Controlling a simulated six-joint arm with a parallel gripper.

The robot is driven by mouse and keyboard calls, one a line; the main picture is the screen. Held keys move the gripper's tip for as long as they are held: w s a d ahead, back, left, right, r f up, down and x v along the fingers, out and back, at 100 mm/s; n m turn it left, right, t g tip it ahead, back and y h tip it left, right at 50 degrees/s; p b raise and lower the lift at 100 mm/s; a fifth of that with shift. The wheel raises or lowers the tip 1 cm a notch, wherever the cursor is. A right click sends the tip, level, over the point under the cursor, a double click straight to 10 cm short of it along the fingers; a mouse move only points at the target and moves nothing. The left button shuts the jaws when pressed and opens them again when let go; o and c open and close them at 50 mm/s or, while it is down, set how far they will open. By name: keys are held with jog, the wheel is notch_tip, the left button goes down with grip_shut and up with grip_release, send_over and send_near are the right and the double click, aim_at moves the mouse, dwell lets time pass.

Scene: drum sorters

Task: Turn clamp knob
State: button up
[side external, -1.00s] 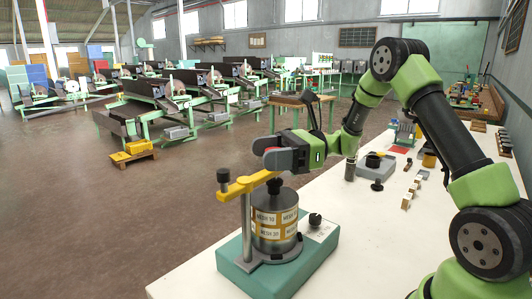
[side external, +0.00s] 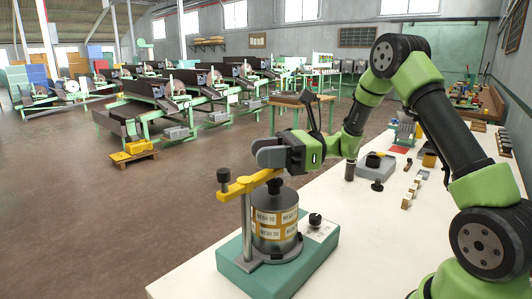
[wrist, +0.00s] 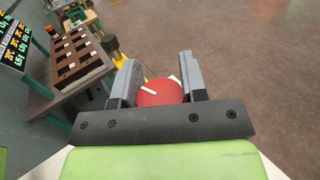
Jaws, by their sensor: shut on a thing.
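The clamp's red round knob (wrist: 160,93) with a white stripe sits between my two grey fingers in the wrist view. My gripper (side external: 268,155) is shut on it; in the side view the fingers hide the knob. The drum stands on a green base (side external: 250,270).
A small black knob (side external: 315,219) is on the base's right side. The white bench (side external: 370,240) is clear in front. A grey box (side external: 374,166) and several small blocks stand farther back. Green machines (side external: 190,95) fill the distant floor.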

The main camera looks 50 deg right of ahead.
jog(key=m+t+h, duration=0.4)
jog(key=h, duration=0.1)
jog(key=m+t+h, duration=0.2)
jog(key=h, duration=0.1)
jog(key=shift+w+d+m, duration=0.25)
jog(key=shift+w+m, duration=0.05)
jog(key=m+h, duration=0.1)
jog(key=h, duration=0.1)
jog(key=m+t+h, duration=0.1)
jog(key=m+h, duration=0.1)
jog(key=h, duration=0.1)
jog(key=shift+d+m+t+h, duration=0.25)
jog(key=shift+m+t+h, duration=0.05)
jog(key=shift+w+d+m+h, duration=0.1)
jog(key=shift+d+m+h, duration=0.1)
jog(key=shift+m+h, duration=0.75)
jog(key=shift+d+m+h, duration=0.15)
jog(key=shift+m+h, duration=0.4)
jog(key=shift+h, duration=1.1)
jog(key=o, duration=0.9)
jog(key=shift+d, duration=0.1)
